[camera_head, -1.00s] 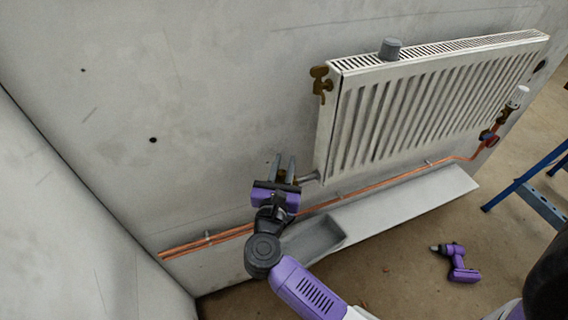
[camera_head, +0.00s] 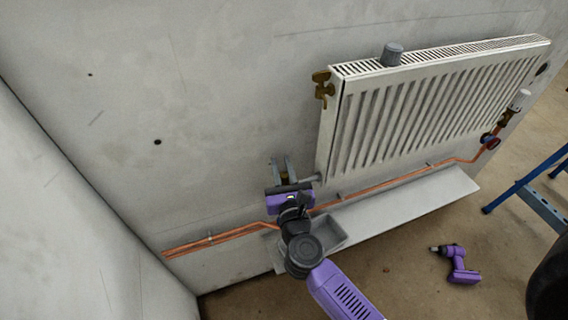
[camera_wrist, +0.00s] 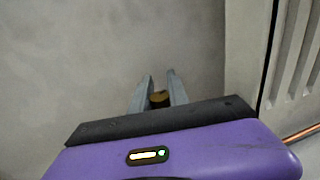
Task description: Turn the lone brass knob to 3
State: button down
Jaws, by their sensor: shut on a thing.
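The brass knob (camera_wrist: 159,98) sits between the two grey fingers of my gripper (camera_wrist: 158,88) in the wrist view. In the head view my gripper (camera_head: 281,168) is at the radiator's lower left corner, shut on the knob, and only a little brass (camera_head: 284,177) shows between the fingers. A grey pipe stub (camera_head: 309,181) runs from there to the radiator. The numbers on the knob cannot be read. A separate brass valve (camera_head: 323,88) is at the radiator's upper left.
The white radiator (camera_head: 430,110) hangs on the grey wall, with a grey cap (camera_head: 392,54) on top. Copper pipes (camera_head: 375,188) run below it. A blue stand (camera_head: 535,195) is at right.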

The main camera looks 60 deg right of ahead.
aim_at(286, 179)
jog(key=shift+w+a+n+t+y+p, duration=0.1)
jog(key=shift+a+n+t+y+p, duration=0.05)
jog(key=shift+n+t+y, duration=0.4)
jog(key=shift+w+a+n+t+y+p, duration=0.1)
jog(key=shift+n+t+y+p, duration=0.05)
jog(key=shift+n+t+y, duration=0.4)
jog(key=shift+y, duration=0.3)
jog(key=c, duration=1.3)
grip_release()
jog(key=shift+s, duration=0.1)
jog(key=b+v, duration=0.2)
jog(key=v, duration=0.4)
jog(key=shift+s+a+f, duration=0.15)
jog(key=shift+s+a, duration=0.05)
jog(key=shift+s+a+b, duration=0.35)
jog(key=shift+s, duration=0.15)
